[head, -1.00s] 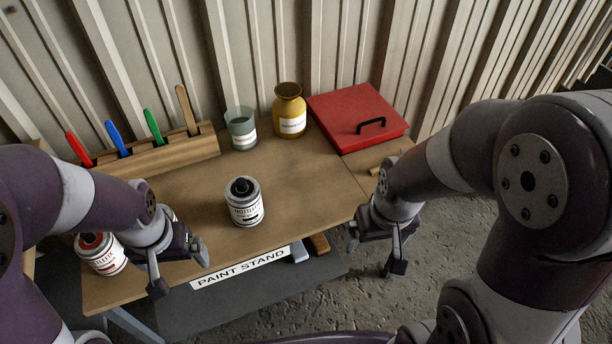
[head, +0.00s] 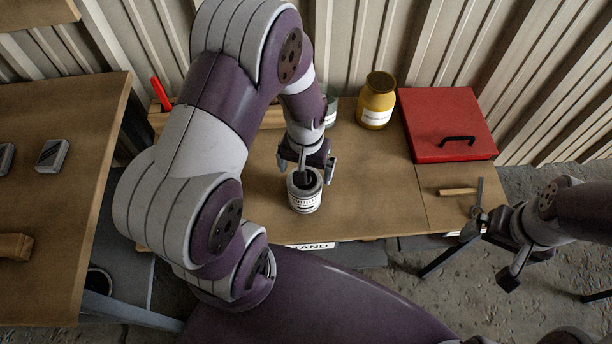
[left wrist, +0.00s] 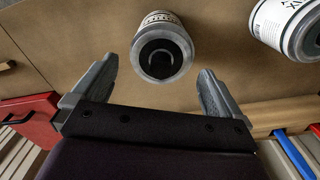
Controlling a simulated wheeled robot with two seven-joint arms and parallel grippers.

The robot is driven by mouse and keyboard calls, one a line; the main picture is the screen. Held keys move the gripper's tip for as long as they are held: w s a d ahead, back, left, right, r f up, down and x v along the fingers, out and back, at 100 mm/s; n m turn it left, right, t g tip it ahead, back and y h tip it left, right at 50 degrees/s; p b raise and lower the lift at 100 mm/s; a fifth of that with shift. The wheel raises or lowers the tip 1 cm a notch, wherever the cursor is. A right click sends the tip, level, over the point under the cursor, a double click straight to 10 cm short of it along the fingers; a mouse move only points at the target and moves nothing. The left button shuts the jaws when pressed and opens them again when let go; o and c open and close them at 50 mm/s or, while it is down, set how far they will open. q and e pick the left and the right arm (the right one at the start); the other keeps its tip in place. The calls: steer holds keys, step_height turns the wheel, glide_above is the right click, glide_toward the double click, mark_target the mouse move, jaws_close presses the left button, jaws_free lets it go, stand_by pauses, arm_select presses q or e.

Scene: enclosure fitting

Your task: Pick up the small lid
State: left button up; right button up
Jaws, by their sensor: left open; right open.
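The small lid appears as a dark disc with a black grip (left wrist: 161,66) in the top of a grey-rimmed paint can with a white label (left wrist: 160,22). In the head view the can (head: 305,201) stands upright on the bench, and its top is partly hidden by my left gripper (head: 306,168). My left gripper is open and empty just above the can. In the left wrist view its fingers (left wrist: 157,76) are spread either side of the can's near edge, apart from the lid. My right gripper (head: 493,250) is open and empty off the bench's right front corner.
A red box with a black handle (head: 445,125) and a yellow jar (head: 376,101) stand at the back. A hammer (head: 462,190) lies at the right. Another can (left wrist: 287,28) shows in the left wrist view. A second table (head: 60,215) stands at the left.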

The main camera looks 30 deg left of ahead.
arm_select(q)
step_height(320, 180, down, 2)
steer(key=shift+s+f, duration=0.1)
steer(key=shift+f, duration=0.15)
steer(key=shift+c, duration=0.9)
steer(key=shift+a, duration=0.1)
steer(key=c, duration=0.6)
steer(key=shift+r, duration=0.15)
